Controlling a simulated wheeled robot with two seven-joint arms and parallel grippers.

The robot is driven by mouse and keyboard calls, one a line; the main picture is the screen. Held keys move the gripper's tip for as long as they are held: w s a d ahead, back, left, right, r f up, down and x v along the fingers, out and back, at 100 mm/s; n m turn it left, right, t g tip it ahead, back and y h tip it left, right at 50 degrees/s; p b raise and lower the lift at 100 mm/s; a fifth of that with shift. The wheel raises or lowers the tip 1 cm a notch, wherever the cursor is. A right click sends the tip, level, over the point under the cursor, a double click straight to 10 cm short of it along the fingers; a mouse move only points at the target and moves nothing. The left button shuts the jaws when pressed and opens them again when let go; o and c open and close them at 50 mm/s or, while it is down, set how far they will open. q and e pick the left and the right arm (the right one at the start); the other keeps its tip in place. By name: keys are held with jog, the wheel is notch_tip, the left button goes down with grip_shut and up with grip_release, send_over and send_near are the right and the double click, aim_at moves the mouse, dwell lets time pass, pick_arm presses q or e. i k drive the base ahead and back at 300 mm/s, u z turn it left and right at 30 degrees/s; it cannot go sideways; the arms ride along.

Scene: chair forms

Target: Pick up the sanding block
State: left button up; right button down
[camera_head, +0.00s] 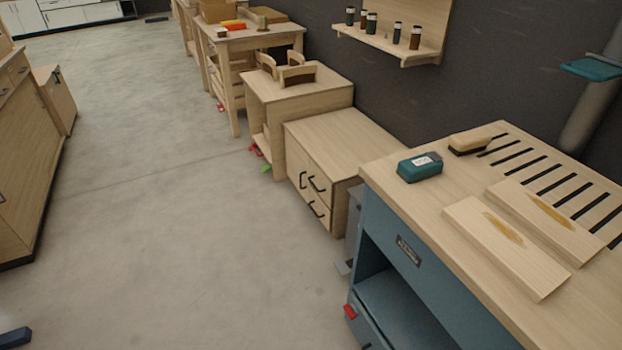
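A teal block with a white label on top, which looks like the sanding block (420,168), lies near the far left corner of the wooden top of a blue workbench (410,205). It rests flat and nothing touches it. A brush with a pale wooden back and dark bristles (475,141) lies just behind it to the right. Neither of my grippers can be made out in the head view.
Two pale boards with brown stains (508,246) (545,220) lie on the workbench beside dark slots. A low drawer cabinet (335,135) stands left of the bench. A shelf with small jars (390,45) hangs on the dark wall. Open grey floor (190,220) lies left of the bench.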

aim_at(411, 170)
jog(key=u, duration=1.05)
jog(key=i, duration=1.9)
jog(key=z, duration=3.6)
